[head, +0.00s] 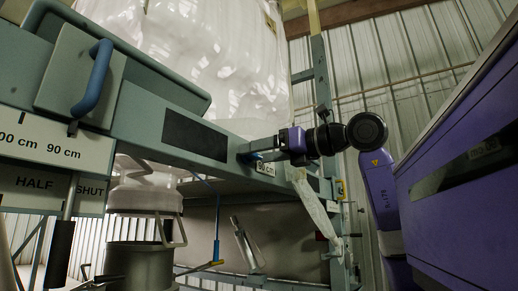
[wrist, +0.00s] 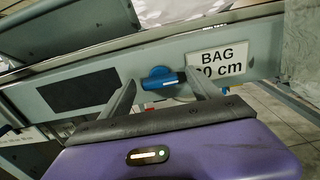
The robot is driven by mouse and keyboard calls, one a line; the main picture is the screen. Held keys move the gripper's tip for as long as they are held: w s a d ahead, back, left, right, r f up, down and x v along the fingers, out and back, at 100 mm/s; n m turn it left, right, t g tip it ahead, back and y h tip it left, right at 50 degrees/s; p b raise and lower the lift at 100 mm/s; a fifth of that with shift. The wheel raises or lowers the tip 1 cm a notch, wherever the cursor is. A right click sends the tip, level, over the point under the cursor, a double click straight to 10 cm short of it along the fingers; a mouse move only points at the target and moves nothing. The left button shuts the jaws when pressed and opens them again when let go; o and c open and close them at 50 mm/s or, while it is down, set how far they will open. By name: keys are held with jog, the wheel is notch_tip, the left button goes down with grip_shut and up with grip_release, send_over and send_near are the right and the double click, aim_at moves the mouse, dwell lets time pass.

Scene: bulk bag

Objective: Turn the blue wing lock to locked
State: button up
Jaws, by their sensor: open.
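The blue wing lock (wrist: 160,78) is on the grey-green frame beam (wrist: 228,104) in the wrist view. Its wing lies nearly level along the beam, with a pale mark on its front. My gripper (wrist: 161,80) is open, with one finger to the left and one to the right of the lock. I cannot tell if either finger touches it. In the head view my gripper (head: 247,151) is at the beam's right part, and a small bit of blue (head: 253,157) shows beside its fingers, the rest of the lock being hidden.
A white BAG sign (wrist: 220,62) is on the beam just right of the lock, close to the right finger. A dark panel (wrist: 78,93) is to the left. In the head view a large white bulk bag (head: 215,60) hangs above, and a blue handle (head: 92,78) is at upper left.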

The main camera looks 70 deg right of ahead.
jog(key=shift+w, duration=0.3)
jog(key=c, duration=1.4)
jog(key=shift+o, duration=0.2)
